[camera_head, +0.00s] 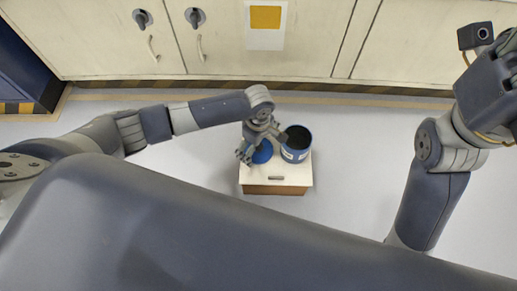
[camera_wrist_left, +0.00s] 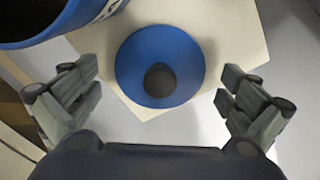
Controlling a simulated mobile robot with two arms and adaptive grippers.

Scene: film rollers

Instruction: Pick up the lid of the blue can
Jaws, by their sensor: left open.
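The blue lid (camera_wrist_left: 130,65) is a round disc with a dark knob (camera_wrist_left: 160,80) at its centre. It lies on the pale top of a small cabinet, and in the head view the lid (camera_head: 262,154) is partly covered by my left gripper (camera_head: 262,145). The blue can (camera_head: 297,154) stands upright and uncovered to the right of the lid, with a dark inside. Its edge also shows at the upper left of the left wrist view (camera_wrist_left: 60,38). My left gripper (camera_wrist_left: 160,88) is open, its fingers on either side of the lid and apart from it. My right gripper's fingers are not visible.
Cream wall cabinets (camera_head: 330,40) run along the back, with a striped base edge. A dark blue unit (camera_head: 25,65) stands at the far left. Grey floor is clear around the small cabinet.

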